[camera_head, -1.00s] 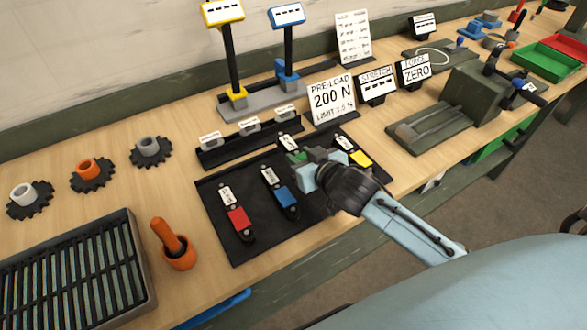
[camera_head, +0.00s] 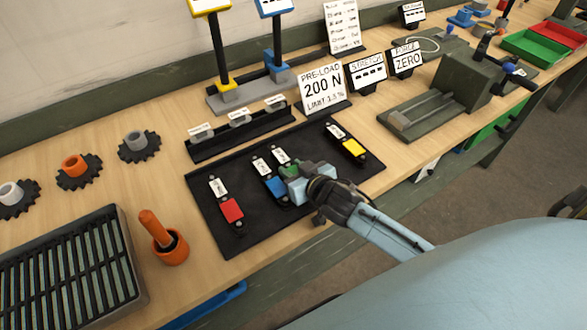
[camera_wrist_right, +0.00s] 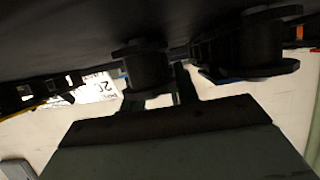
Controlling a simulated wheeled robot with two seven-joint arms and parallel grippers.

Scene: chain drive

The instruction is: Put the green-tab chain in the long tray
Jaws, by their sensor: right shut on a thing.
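The green-tab chain (camera_head: 285,168) is at my right gripper (camera_head: 296,177), which is shut on it at its tab end over the black mat (camera_head: 255,230). The gripper hides much of this chain; its white label (camera_head: 281,154) shows. I cannot tell whether it touches the mat. The right wrist view shows dark rollers (camera_wrist_right: 147,66) close at the fingers (camera_wrist_right: 160,95). A long, narrow black tray (camera_head: 215,151) with small white labels lies behind the mat. My left gripper is out of view.
The blue-tab chain (camera_head: 275,185) is close left of my gripper. The red-tab (camera_head: 231,210) and yellow-tab (camera_head: 354,147) chains lie at the mat's sides. A slatted grey tray (camera_head: 128,255) and orange cup (camera_head: 171,253) stand left. The pre-load sign (camera_head: 322,88) stands behind.

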